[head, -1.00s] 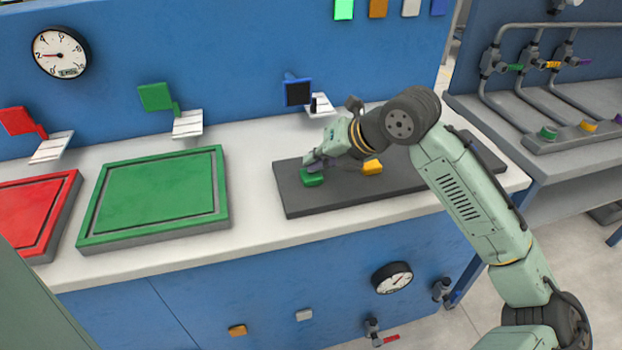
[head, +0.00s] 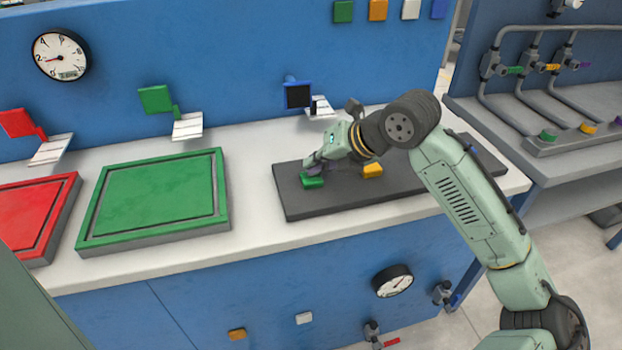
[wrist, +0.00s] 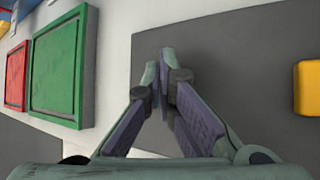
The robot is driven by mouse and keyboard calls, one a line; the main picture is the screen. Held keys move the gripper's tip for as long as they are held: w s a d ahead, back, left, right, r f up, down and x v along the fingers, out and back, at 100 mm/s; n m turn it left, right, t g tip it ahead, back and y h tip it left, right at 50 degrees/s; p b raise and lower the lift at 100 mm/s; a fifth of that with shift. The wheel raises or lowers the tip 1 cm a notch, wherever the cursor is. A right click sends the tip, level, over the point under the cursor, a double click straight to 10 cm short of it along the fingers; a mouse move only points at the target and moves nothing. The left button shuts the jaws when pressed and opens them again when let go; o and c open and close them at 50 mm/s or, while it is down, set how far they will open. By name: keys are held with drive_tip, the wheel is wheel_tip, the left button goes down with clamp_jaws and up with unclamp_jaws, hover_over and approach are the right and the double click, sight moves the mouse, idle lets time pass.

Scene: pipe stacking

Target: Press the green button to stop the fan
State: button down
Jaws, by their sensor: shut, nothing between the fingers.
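The green button (head: 312,181) sits at the left end of the dark grey plate (head: 300,205) on the white worktop. My gripper (head: 313,166) points down at it from behind; whether the fingertips touch it I cannot tell. In the wrist view my gripper (wrist: 162,62) has its fingertips together with nothing between them. The green button does not show in the wrist view, where the fingers cover part of the plate. No fan is recognisable in these views.
A yellow button (head: 373,171) lies right of the green one on the same plate; it also shows in the wrist view (wrist: 307,88). Green (head: 155,200) and red (head: 35,215) trays stand to the left. A green square (head: 343,11) is on the wall above.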

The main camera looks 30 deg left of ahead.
drive_tip(key=shift+r, duration=0.6)
drive_tip(key=shift+p, duration=0.3)
wheel_tip(320, 180, up, 6)
drive_tip(key=p, duration=0.3)
drive_tip(key=shift+p, duration=0.4)
